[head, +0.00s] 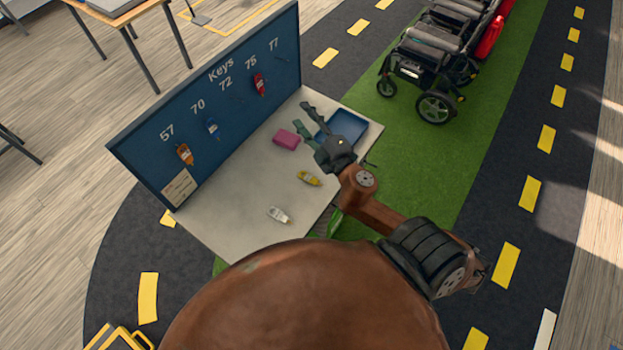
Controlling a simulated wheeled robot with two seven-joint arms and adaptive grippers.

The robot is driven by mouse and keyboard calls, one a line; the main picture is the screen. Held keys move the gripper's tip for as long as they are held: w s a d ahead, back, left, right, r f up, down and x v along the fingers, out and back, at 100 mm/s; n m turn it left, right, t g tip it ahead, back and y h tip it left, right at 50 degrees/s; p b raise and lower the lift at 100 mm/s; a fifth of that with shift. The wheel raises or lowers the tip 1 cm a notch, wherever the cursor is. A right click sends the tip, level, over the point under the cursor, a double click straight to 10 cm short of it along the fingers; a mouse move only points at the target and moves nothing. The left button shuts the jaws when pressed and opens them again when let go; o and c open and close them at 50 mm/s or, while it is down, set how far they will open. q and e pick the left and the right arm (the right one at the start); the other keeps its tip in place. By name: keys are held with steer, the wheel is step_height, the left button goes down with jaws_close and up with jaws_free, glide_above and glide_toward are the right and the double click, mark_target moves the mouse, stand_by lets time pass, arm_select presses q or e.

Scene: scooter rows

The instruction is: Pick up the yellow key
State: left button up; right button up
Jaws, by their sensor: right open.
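The yellow key (308,178) lies flat on the light grey table (245,212), right of its middle. My right gripper (304,115) is open and empty. It reaches in from the right over the far right part of the table, beyond the yellow key and apart from it. Its fingers point toward the blue board and show close to a pink item and a blue tray. A white key (279,215) lies on the table nearer to me. My left gripper is not in view.
The blue key board (222,88) stands along the table's back edge, with orange (185,154), blue (212,127) and red (259,84) keys hanging. A pink item (286,139) and a blue tray (347,126) lie on the table. A scooter (440,65) stands beyond on green floor.

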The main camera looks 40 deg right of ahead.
steer(key=a+r+n+y, duration=0.3)
steer(key=a+n+y, duration=0.5)
steer(key=a+n, duration=0.2)
steer(key=a+f+n+g+y, duration=0.1)
steer(key=a+n+g+y, duration=0.1)
steer(key=a+n+y, duration=0.15)
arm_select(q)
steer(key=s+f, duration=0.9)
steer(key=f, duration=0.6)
arm_select(e)
steer(key=n+g+h+p, duration=0.1)
steer(key=n+g+h, duration=0.8)
steer(key=n+g, duration=0.35)
glide_toward(315, 180)
steer(key=shift+w+a+f+n+t, duration=0.1)
steer(key=shift+w+f+n+t, duration=0.1)
steer(key=shift+f+n+t, duration=0.1)
steer(key=shift+w+f, duration=0.15)
steer(key=shift+f, duration=0.2)
steer(key=p+x, duration=0.2)
steer(key=x, duration=0.4)
steer(key=shift+f, duration=0.5)
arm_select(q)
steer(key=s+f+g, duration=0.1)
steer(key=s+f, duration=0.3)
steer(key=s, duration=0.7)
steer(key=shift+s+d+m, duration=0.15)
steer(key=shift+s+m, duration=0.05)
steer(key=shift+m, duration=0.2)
